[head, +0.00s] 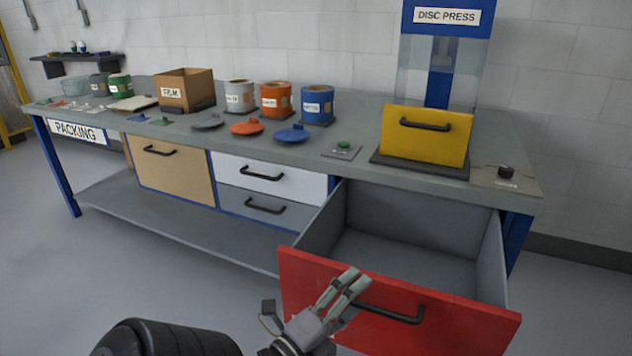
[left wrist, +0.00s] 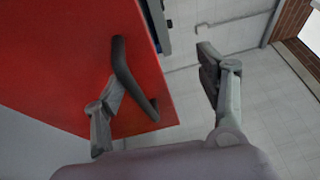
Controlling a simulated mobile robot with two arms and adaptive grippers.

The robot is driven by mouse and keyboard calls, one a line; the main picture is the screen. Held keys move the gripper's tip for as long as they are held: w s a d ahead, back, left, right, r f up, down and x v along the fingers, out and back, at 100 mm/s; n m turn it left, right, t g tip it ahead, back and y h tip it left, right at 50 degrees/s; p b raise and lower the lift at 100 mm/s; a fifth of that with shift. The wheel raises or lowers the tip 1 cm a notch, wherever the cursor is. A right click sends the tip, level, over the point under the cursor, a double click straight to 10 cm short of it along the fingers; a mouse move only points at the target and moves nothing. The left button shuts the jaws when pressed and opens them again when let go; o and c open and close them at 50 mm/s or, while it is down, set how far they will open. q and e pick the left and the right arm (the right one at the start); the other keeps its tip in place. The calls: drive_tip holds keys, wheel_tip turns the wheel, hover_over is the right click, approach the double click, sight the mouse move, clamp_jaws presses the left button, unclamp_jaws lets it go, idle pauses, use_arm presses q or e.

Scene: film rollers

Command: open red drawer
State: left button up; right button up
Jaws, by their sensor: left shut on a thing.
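The red drawer (head: 450,318) at the right end of the workbench is pulled far out, and its grey inside looks empty. Its black handle (head: 390,312) is on the red front. In the left wrist view the handle (left wrist: 124,70) lies against the left finger, in front of the red front (left wrist: 60,60). The right finger stands off to the side. My right gripper is in neither view.
The workbench (head: 370,178) carries several cans, lids, a cardboard box (head: 184,90) and a disc press with a yellow front (head: 425,140). Open floor (head: 130,270) lies in front.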

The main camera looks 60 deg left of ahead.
use_arm(q)
drive_tip(key=shift+s+d+r, duration=0.25)
drive_tip(key=shift+s+r, duration=0.35)
drive_tip(key=shift+r, duration=0.05)
drive_tip(key=s, duration=0.2)
drive_tip(key=shift+s+d+b, duration=0.3)
drive_tip(key=shift+d, duration=0.05)
drive_tip(key=c, duration=0.3)
drive_tip(key=s, duration=0.2)
drive_tip(key=s+f, duration=0.1)
drive_tip(key=s, duration=0.1)
drive_tip(key=s+d, duration=0.1)
drive_tip(key=s, duration=0.1)
drive_tip(key=shift+f, duration=0.35)
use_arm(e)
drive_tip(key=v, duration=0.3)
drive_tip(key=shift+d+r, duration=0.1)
use_arm(q)
drive_tip(key=shift+p, duration=0.3)
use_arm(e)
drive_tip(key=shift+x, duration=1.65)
use_arm(q)
drive_tip(key=shift+c, duration=0.3)
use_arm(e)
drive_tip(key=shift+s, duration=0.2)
